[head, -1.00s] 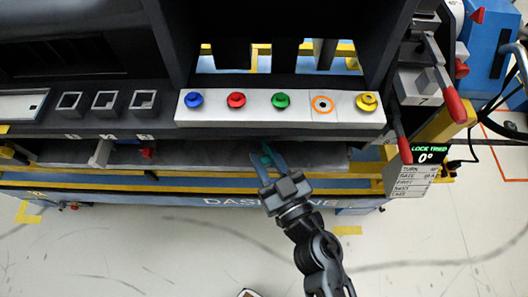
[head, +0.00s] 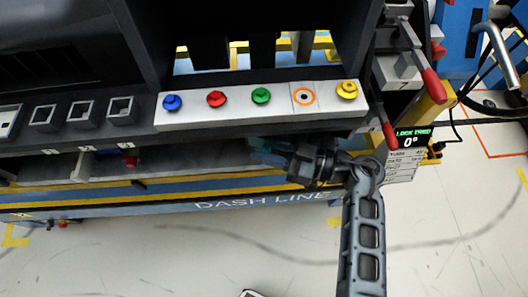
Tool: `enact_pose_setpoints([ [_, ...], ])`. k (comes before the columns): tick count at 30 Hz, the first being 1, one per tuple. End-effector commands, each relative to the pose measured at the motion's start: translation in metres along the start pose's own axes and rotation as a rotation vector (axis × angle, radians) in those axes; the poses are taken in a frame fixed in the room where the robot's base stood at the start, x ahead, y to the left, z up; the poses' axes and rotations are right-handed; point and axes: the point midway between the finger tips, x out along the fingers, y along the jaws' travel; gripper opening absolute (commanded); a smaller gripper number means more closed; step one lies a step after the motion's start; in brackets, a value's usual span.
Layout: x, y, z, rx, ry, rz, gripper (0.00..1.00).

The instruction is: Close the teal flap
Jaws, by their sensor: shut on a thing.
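The teal flap (head: 262,143) shows only as a small teal patch under the front edge of the panel with the coloured buttons. The rest of it is hidden by the panel and my gripper. My gripper (head: 262,153) reaches in from the right, its fingers pointing left, just below the button panel. Its fingers are shut on the teal part, though the contact itself is small and dark in the head view.
The button panel (head: 235,122) overhangs my gripper, with blue, red, green and yellow buttons. Red-tipped levers (head: 433,85) and a small display (head: 411,139) stand to the right. A red knob (head: 130,160) sits on the lower ledge at left.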

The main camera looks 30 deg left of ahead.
Motion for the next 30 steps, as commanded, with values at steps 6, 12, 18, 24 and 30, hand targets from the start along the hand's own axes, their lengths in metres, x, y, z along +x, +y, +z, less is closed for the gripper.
enact_pose_setpoints([
  [6,-0.0004,0.0045,0.0021,-0.001,0.001,-0.092,0.01],
  [12,0.0001,0.0050,0.0011,-0.001,0.000,-0.133,0.01],
  [18,0.0003,0.0045,0.0010,0.000,-0.001,-0.143,0.01],
  [24,0.0005,0.0042,0.0010,0.001,-0.001,-0.144,0.01],
  [30,0.0003,0.0046,0.0008,0.001,0.000,-0.142,0.46],
])
